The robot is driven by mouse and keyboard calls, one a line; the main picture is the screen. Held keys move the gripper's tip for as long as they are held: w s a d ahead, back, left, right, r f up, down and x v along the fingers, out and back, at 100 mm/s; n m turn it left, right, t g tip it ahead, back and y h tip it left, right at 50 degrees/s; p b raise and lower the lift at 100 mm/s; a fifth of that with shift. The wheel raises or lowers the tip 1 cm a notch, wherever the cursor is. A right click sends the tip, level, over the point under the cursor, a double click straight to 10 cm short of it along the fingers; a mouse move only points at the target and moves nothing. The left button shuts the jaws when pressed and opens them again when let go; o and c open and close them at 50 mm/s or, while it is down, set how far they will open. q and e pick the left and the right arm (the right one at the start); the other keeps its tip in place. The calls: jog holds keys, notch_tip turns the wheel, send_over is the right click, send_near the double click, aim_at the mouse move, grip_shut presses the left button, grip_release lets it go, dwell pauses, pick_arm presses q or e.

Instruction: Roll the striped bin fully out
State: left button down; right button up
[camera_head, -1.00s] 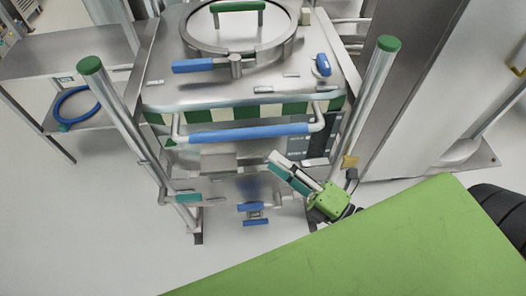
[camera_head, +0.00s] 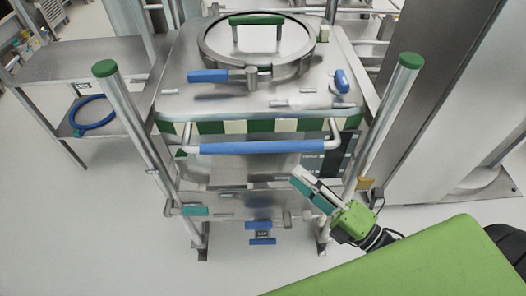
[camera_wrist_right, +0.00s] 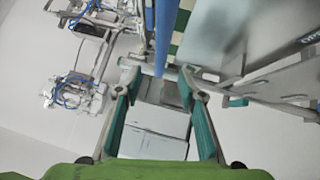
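The striped bin (camera_head: 180,85) is a steel vessel with a green-and-cream striped band, a round lid with a green handle, and a blue push bar (camera_head: 262,147) across its front. It stands upright inside a metal frame with green-capped posts (camera_head: 128,115). My right gripper (camera_head: 302,188) is below and right of the bar, apart from it, with teal finger pads. In the right wrist view the gripper (camera_wrist_right: 160,80) is open and empty, with the blue bar (camera_wrist_right: 163,35) beyond its fingertips. My left gripper is out of view.
A steel table (camera_head: 85,58) with a coiled blue hose (camera_head: 92,115) on its lower shelf stands at left. A tall steel cabinet (camera_head: 440,110) stands close on the right. The floor (camera_head: 110,220) at front left is clear.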

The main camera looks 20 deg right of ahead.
aim_at(259, 146)
jog(key=p+x, duration=0.2)
jog(key=x, duration=1.1)
jog(key=shift+f+p, duration=0.15)
jog(key=shift+p, duration=0.15)
jog(key=shift+w+a, duration=0.35)
jog(key=shift+w, duration=0.05)
grip_shut()
